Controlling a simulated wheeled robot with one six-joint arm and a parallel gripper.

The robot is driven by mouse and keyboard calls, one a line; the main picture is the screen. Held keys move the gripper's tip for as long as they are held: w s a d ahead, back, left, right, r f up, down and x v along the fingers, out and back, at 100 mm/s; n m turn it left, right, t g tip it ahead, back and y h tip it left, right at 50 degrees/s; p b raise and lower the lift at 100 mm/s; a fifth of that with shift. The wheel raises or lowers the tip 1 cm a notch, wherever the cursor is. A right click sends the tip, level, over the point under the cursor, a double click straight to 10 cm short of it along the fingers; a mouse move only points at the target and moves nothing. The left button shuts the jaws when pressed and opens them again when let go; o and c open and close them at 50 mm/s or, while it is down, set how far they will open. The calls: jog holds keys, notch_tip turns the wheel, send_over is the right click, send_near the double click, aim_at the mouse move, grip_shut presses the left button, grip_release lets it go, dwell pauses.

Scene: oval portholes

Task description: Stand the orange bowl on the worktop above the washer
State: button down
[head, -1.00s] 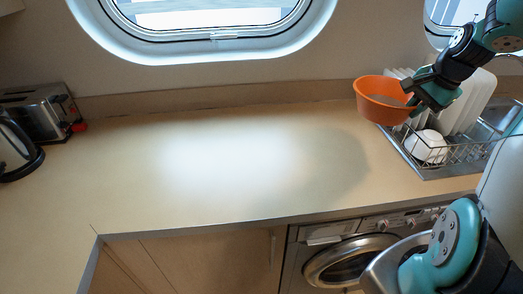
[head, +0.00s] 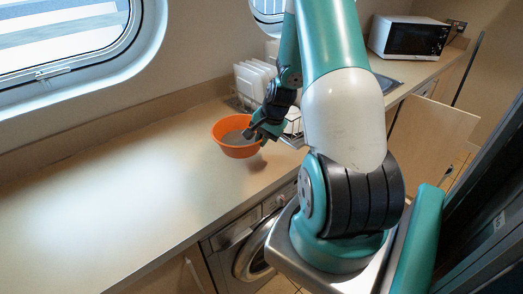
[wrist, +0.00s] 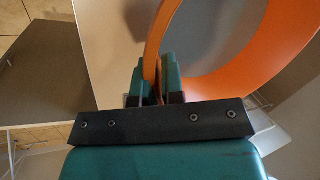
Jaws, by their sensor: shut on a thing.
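The orange bowl (head: 234,149), grey inside, is upright over the back part of the worktop (head: 130,190), left of the dish rack. My gripper (head: 254,131) is at its right side. In the wrist view my gripper (wrist: 157,88) is shut on the wall of the bowl (wrist: 287,45). A soft shadow lies on the worktop below and right of the bowl; I cannot tell whether its base touches. The washer (head: 248,256) is under the worktop's front edge, partly hidden by my arm's base.
A dish rack with white plates (head: 254,80) stands behind and right of the bowl, partly hidden by my arm. A microwave (head: 408,37) is farther right. The worktop left of the bowl is clear. An open cupboard door (head: 432,135) juts out at right.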

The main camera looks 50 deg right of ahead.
jog(key=shift+f+p, duration=0.5)
jog(key=shift+f, duration=2.45)
jog(key=shift+f, duration=0.2)
jog(key=c, duration=1.2)
grip_release()
jog(key=shift+r, duration=0.1)
jog(key=shift+c, duration=0.2)
jog(key=shift+r, duration=0.1)
